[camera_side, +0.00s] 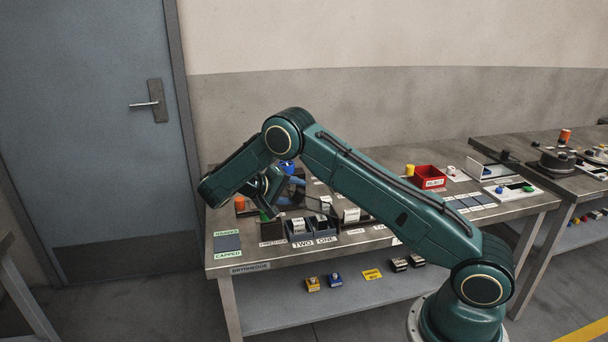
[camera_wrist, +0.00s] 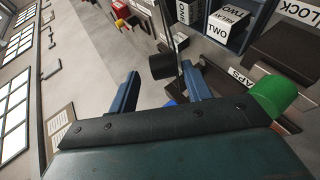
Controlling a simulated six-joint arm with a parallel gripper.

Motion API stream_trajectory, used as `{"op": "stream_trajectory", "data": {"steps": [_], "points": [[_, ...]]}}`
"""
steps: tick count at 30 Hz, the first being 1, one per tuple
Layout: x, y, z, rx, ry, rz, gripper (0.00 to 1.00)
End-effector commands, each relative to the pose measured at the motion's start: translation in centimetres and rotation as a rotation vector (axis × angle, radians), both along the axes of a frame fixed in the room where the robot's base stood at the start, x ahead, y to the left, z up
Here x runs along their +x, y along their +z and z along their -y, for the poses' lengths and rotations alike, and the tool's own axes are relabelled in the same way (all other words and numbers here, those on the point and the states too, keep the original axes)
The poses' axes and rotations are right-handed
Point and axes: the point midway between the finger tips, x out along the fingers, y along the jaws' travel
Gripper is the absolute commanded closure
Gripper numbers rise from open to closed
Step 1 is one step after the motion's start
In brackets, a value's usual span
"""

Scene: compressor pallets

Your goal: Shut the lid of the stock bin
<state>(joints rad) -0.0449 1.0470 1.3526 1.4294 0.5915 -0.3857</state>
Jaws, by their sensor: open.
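The stock bin's lid (camera_side: 293,194) appears as a dark, see-through panel standing raised behind the small bins in the side view, partly behind my arm. In the wrist view a thin upright edge (camera_wrist: 168,25), seemingly the lid's, runs down to a dark round knob (camera_wrist: 162,67). My gripper (camera_wrist: 161,86) has its two blue fingers apart and empty. The knob shows between and just beyond the fingertips; I cannot tell whether anything touches. The stock bin's body is mostly hidden in both views.
Blue bins labelled ONE (camera_side: 325,236) and TWO (camera_side: 300,236) stand at the bench front. A green cylinder (camera_wrist: 272,92) is close beside my right finger in the wrist view. An orange cylinder (camera_side: 240,203) stands at the left. A red bin (camera_side: 430,177) sits farther right.

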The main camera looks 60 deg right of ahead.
Motion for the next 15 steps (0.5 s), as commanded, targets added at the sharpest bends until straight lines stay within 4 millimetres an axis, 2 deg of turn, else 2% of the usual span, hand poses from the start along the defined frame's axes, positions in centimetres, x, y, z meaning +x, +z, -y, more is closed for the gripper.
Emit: {"op": "stream_trajectory", "data": {"steps": [15], "points": [[-0.9, 1.6, 0.9, 0.080, -0.002, 0.081, 0.51]]}}
